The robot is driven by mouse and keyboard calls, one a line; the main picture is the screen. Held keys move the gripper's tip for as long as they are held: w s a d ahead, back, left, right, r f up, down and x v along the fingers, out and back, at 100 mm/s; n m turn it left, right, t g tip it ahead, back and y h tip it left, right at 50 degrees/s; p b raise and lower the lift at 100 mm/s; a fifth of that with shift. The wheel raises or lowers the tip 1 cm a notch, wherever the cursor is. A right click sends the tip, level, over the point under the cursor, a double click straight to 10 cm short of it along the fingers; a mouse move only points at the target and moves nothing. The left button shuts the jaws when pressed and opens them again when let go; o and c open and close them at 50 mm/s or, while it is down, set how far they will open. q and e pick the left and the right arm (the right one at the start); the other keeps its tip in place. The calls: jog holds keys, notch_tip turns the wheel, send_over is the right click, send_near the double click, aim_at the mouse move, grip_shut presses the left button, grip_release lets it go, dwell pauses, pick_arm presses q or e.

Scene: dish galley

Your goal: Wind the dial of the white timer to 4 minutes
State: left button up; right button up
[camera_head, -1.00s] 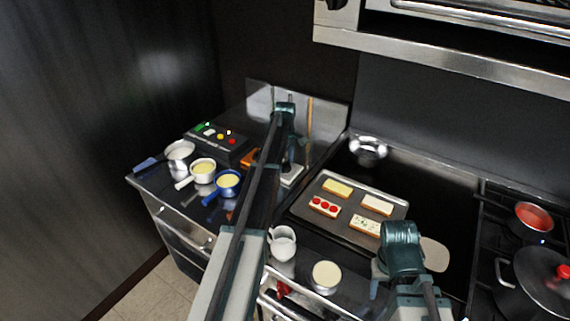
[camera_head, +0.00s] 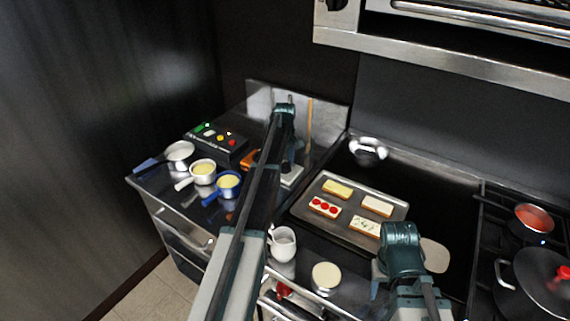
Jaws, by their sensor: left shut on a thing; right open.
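The white timer (camera_head: 292,176) appears as a small pale block on the back of the left counter, near the steel backsplash. My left arm reaches across to it, and my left gripper (camera_head: 288,158) points down at its top, shut on what seems to be its dial. The arm and gripper cover most of the timer, so the dial's marks and setting cannot be read. My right gripper (camera_head: 386,284) hangs low in front of the baking tray, open, its fingers mostly hidden by its own wrist.
Left of the timer are an orange thing (camera_head: 249,159), a dark button box (camera_head: 217,144) and several small pans. A white mug (camera_head: 283,245) and a round cream-topped dish (camera_head: 326,276) stand in front. A tray (camera_head: 362,188) of topped breads lies right, with pots (camera_head: 532,221) on the hob beyond.

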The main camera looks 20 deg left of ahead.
aim_at(285, 163)
pick_arm(q)
jog(key=m, duration=0.5)
jog(key=shift+m, duration=0.3)
jog(key=m, duration=0.5)
jog(key=shift+m, duration=0.3)
jog(key=o, duration=1.4)
jog(key=shift+c, duration=0.2)
pick_arm(e)
jog(key=shift+r, duration=0.1)
pick_arm(q)
notch_tip(285, 163, up, 14)
jog(key=p, duration=1.3)
jog(key=shift+p, duration=0.4)
pick_arm(e)
notch_tip(285, 163, up, 14)
jog(key=shift+f, duration=0.2)
